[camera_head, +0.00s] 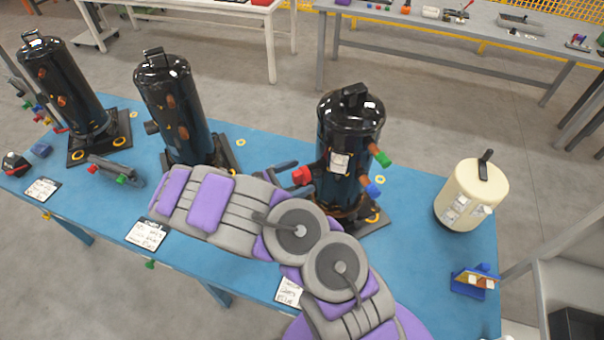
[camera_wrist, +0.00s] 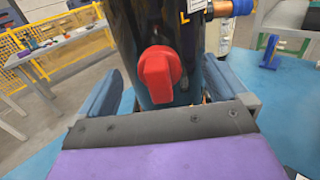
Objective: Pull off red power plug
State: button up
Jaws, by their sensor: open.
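The red power plug (camera_head: 301,176) sits on the left side of a black compressor (camera_head: 349,120) that stands on the blue table. In the wrist view the red plug (camera_wrist: 158,73) is near the middle, on the compressor's dark body (camera_wrist: 196,40). My gripper (camera_wrist: 162,95) is open, its two blue-grey fingers apart on the left and right of the plug. The fingers do not visibly touch the plug. In the head view my gripper (camera_head: 284,180) is partly hidden by my arm, close to the plug's left.
Two more black compressors (camera_head: 172,105) (camera_head: 63,85) stand to the left on the blue table (camera_head: 408,250). A cream tank (camera_head: 471,194) and a blue bracket (camera_head: 474,280) are at the right. Green and blue plugs (camera_head: 381,158) (camera_head: 373,190) stick out on the compressor's right.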

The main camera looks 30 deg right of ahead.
aim_at(293, 179)
jog(key=shift+c, duration=0.5)
jog(key=c, duration=1.8)
jog(key=shift+o, duration=0.2)
jog(key=shift+a+p, duration=0.65)
jog(key=shift+a, duration=0.7)
jog(key=shift+a, duration=0.1)
jog(key=shift+a+p, duration=0.5)
jog(key=shift+a, duration=1.05)
